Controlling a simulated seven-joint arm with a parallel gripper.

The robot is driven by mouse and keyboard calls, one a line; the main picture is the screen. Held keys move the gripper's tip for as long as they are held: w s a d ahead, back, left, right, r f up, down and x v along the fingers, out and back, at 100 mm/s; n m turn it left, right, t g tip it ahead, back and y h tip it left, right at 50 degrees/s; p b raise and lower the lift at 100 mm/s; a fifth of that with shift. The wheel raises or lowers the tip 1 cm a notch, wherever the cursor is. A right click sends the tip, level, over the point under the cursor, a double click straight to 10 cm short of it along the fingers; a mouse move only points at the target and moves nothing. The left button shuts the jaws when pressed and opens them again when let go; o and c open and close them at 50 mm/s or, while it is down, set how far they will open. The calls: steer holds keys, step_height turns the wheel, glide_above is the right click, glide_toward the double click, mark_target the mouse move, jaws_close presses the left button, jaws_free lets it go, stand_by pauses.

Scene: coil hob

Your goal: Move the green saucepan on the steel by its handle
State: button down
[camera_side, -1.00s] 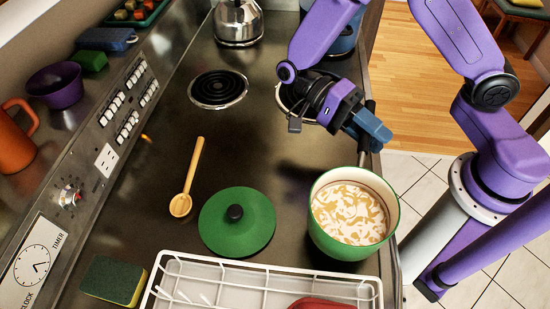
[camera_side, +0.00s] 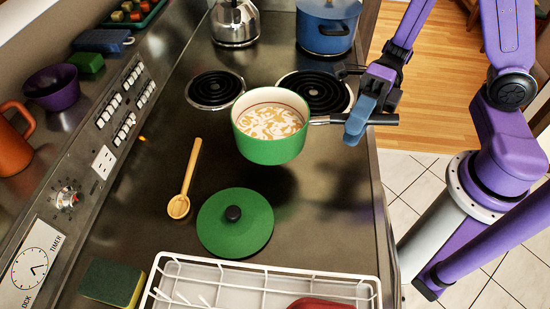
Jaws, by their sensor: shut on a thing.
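The green saucepan (camera_side: 270,150) has a cream inside and holds a pale liquid with tan and white patches. It is roughly level and appears raised above the steel (camera_side: 310,215), with a dark shadow below and to its right. Its handle (camera_side: 385,119) points right. My gripper (camera_side: 357,122), with blue fingers, is shut on the handle. The fingers hide part of the handle. The green lid (camera_side: 235,223) with a black knob lies on the steel in front of the pan.
Two black coil burners (camera_side: 215,89) (camera_side: 318,92) lie behind the pan. A blue pot (camera_side: 327,27) and a kettle (camera_side: 235,22) stand at the back. A wooden spoon (camera_side: 186,180) lies left of the lid. A white rack (camera_side: 260,285) is at the front. Steel right of the lid is clear.

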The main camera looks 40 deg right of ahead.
steer(key=shift+w, duration=0.1)
steer(key=shift+f, duration=4.1)
steer(key=c, duration=0.9)
jaws_free()
steer(key=shift+d, duration=0.1)
